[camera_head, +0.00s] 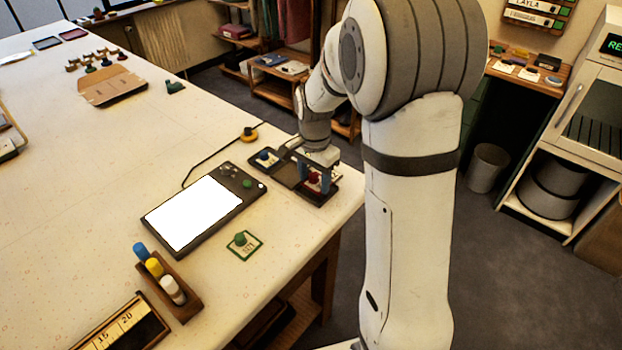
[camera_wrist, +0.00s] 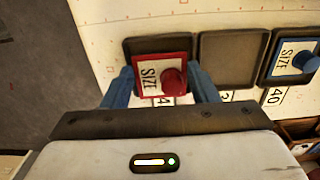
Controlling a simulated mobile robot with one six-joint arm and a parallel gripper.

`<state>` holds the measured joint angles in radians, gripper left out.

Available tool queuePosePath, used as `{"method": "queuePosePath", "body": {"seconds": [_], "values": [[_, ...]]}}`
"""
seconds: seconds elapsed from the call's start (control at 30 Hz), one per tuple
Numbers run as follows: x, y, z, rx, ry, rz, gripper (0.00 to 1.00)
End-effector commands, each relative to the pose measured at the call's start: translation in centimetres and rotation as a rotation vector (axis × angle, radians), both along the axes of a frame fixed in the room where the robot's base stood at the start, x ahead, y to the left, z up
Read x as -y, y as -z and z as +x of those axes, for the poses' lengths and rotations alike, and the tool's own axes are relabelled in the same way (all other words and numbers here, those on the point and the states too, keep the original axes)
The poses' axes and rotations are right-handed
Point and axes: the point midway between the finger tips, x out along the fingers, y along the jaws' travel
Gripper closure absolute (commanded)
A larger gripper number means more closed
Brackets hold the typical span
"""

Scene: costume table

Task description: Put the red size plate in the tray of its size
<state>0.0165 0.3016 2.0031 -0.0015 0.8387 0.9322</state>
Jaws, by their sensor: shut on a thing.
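The red size plate (camera_wrist: 147,76) has a red knob and the word SIZE. My gripper (camera_wrist: 160,80) is shut on it, with blue fingers at its two sides. The plate is over the left dark tray (camera_wrist: 157,44) in the wrist view; I cannot tell whether it touches the tray. That tray's label is partly hidden, with a 4 showing. The middle tray (camera_wrist: 228,58) is empty, its label partly covered by a finger. The right tray (camera_wrist: 262,76), labelled 40, holds a blue size plate (camera_wrist: 290,62). In the head view the red plate (camera_head: 314,182) shows at the table corner.
A green size plate (camera_head: 243,245) lies on the table near the right edge. A tablet with a white screen (camera_head: 200,210) lies left of the trays. A wooden rack of markers (camera_head: 170,286) stands nearer. A yellow-black round thing (camera_head: 249,134) lies behind.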

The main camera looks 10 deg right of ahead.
Motion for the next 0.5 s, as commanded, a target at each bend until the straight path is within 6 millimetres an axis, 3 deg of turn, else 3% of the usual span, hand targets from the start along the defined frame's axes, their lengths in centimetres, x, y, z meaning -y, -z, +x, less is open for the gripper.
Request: {"method": "queuePosePath", "body": {"seconds": [0.1, 0.5], "values": [[-0.02, 0.90, 0.01, 0.000, 0.000, 0.000, 0.72], [-0.06, 1.50, 0.01, 0.000, -0.001, 0.000, 0.72]]}}
